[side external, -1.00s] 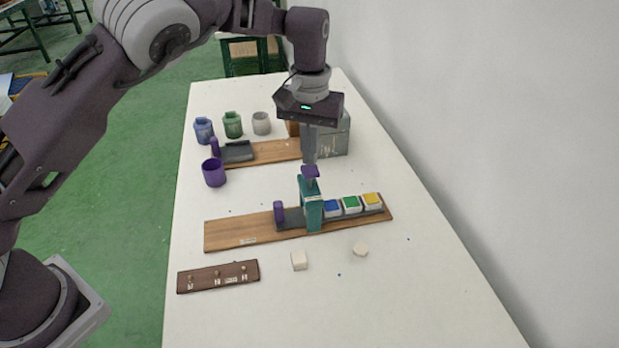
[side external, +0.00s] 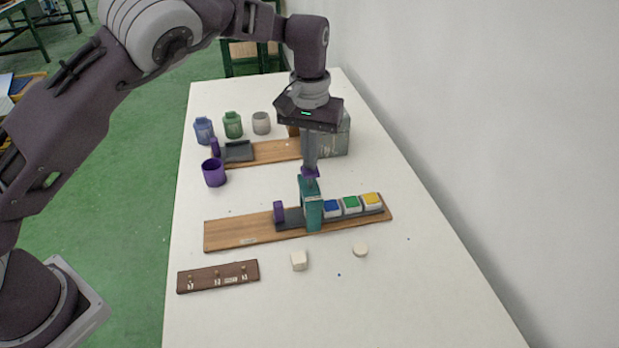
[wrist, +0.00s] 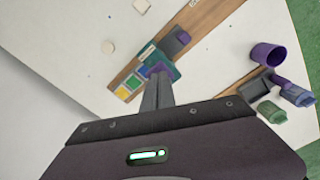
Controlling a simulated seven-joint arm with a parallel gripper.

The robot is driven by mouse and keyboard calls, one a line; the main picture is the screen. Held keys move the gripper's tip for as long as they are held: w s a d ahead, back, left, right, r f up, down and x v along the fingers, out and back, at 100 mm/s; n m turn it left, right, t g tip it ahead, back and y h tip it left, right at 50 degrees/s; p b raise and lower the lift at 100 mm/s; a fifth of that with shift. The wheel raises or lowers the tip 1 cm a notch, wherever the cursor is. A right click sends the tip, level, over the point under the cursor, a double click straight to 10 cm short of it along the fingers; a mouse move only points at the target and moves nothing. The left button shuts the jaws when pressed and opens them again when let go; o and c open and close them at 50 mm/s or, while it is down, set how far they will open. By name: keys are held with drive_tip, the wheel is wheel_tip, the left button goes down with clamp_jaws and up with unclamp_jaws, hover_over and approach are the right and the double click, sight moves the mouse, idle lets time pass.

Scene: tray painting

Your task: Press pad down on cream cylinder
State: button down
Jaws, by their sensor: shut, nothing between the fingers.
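The cream cylinder (side external: 360,250) is a short round piece on the white table, in front of the coloured pads. It also shows in the wrist view (wrist: 108,47). On a wooden board stands a teal press frame (side external: 312,212) with a purple knob (side external: 311,174) on top. Beside it sit a blue pad (side external: 332,208), a green pad (side external: 351,204) and a yellow pad (side external: 372,200) in a dark tray. My gripper (side external: 311,166) is shut and empty, pointing down, its tips at the purple knob. What is under the press is hidden.
A cream cube (side external: 299,260) and a brown rack with pegs (side external: 218,277) lie in front. A purple cup (side external: 214,173), several jars, a second board (side external: 272,152) and a grey box (side external: 333,140) stand behind. The right front of the table is clear.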

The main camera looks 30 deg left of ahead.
drive_tip(key=shift+f, duration=0.9)
drive_tip(key=shift+r, duration=1.45)
drive_tip(key=shift+r, duration=2.5)
